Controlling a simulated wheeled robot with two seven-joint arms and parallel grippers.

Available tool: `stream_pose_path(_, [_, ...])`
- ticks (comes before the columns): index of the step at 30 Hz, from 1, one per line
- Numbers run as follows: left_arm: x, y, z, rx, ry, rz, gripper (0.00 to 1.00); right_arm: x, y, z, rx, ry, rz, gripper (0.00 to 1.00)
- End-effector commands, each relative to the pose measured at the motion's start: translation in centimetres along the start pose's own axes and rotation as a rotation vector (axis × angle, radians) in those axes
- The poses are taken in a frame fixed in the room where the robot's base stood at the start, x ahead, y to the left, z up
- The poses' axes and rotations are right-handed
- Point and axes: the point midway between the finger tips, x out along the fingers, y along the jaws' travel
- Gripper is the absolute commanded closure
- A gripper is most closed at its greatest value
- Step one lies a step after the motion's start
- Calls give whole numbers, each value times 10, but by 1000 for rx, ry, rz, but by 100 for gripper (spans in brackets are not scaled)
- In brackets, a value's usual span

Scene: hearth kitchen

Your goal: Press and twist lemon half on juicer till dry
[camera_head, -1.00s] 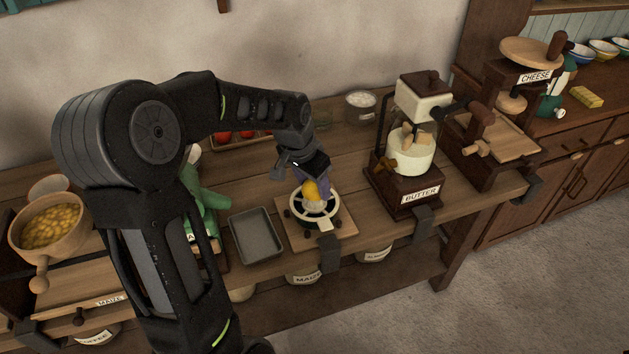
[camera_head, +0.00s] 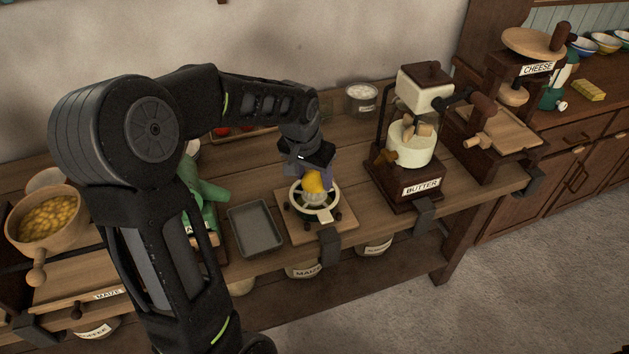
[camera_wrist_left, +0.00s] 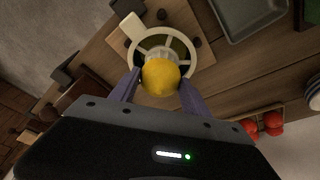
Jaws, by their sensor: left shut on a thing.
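The yellow lemon half (camera_head: 314,182) is held in my left gripper (camera_head: 318,178), just over the juicer (camera_head: 325,214). In the left wrist view the lemon half (camera_wrist_left: 160,76) sits between the two purple fingers of my left gripper (camera_wrist_left: 158,88). It covers part of the juicer's ribbed cone, and the white ring and handle of the juicer (camera_wrist_left: 134,28) show around and beyond it. Whether the lemon's cut face touches the cone is hard to tell. The juicer stands on a small wooden board (camera_head: 295,231). My right gripper does not show.
A grey metal tray (camera_head: 255,230) lies left of the juicer. The butter churn (camera_head: 407,178) stands to its right, with the cheese press (camera_head: 505,115) beyond. A box of red tomatoes (camera_head: 246,131) sits behind. A wooden pan of yellow pieces (camera_head: 45,220) is at far left.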

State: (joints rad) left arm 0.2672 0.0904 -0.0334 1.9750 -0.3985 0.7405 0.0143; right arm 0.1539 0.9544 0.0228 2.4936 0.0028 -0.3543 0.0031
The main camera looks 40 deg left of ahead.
Motion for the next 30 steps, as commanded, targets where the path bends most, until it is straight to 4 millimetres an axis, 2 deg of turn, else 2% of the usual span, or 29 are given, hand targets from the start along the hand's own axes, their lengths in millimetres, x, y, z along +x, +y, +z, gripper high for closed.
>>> stream_pose_path(1, [2,0,0,-40,4,-13,100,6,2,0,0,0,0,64])
stream_pose_path(7, [-1,-1,-2,-155,5,-44,100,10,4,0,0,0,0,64])
stream_pose_path(18, [-3,-2,-3,-158,6,-44,100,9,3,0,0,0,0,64])
stream_pose_path(23, [-3,-2,-2,-71,5,-19,100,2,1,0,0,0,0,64])
stream_pose_path(30, [0,-1,-1,214,5,60,100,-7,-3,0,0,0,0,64])
